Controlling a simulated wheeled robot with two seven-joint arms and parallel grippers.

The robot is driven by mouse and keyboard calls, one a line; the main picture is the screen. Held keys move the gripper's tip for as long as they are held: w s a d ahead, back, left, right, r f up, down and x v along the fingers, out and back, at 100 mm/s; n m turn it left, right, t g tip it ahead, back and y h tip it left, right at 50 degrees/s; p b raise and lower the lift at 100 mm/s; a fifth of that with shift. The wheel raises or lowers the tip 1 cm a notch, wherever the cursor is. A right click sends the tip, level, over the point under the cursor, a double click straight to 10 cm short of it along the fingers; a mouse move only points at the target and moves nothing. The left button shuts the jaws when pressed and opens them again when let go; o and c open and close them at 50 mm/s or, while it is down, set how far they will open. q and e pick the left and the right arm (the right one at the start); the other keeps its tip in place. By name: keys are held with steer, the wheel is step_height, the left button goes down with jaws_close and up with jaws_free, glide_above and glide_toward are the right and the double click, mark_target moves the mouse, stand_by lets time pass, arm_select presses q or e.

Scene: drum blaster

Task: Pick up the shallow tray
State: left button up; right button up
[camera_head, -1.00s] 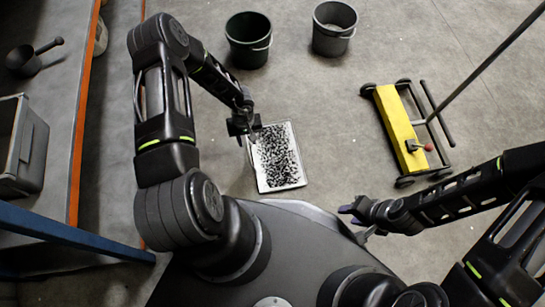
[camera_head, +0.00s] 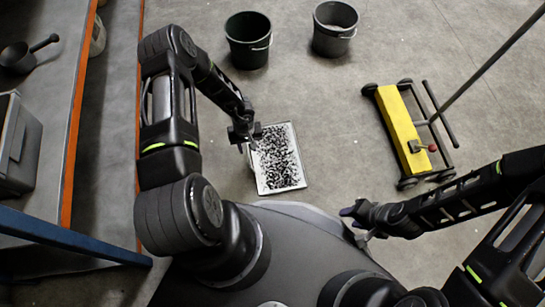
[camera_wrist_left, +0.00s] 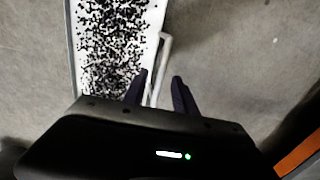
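The shallow tray (camera_head: 277,186) is white-rimmed, lies on the floor in front of my base and holds many small black pieces. It also shows in the left wrist view (camera_wrist_left: 156,25), with a pale bar handle (camera_wrist_left: 163,55) along its side. My left gripper (camera_head: 250,138) is at the tray's upper left edge. In the left wrist view its two fingers (camera_wrist_left: 158,82) are apart, with the handle's end between or just beneath them; contact cannot be told. My right gripper (camera_head: 352,222) is over the floor to the right of the tray, apart from it; its fingers are too small to judge.
Two dark buckets (camera_head: 248,54) (camera_head: 335,42) stand beyond the tray. A yellow wheeled bar (camera_head: 402,130) with a long handle stands at right. A shelf with an orange edge (camera_head: 75,120) holds a grey bin (camera_head: 22,150) and a scoop at left. Floor between is clear.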

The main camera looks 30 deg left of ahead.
arm_select(q)
step_height(320, 180, down, 3)
steer(key=shift+r+b, duration=0.1)
steer(key=shift+b, duration=0.25)
steer(key=shift+c, duration=0.2)
jaws_close()
steer(key=shift+w+r, duration=0.1)
stand_by(1.3)
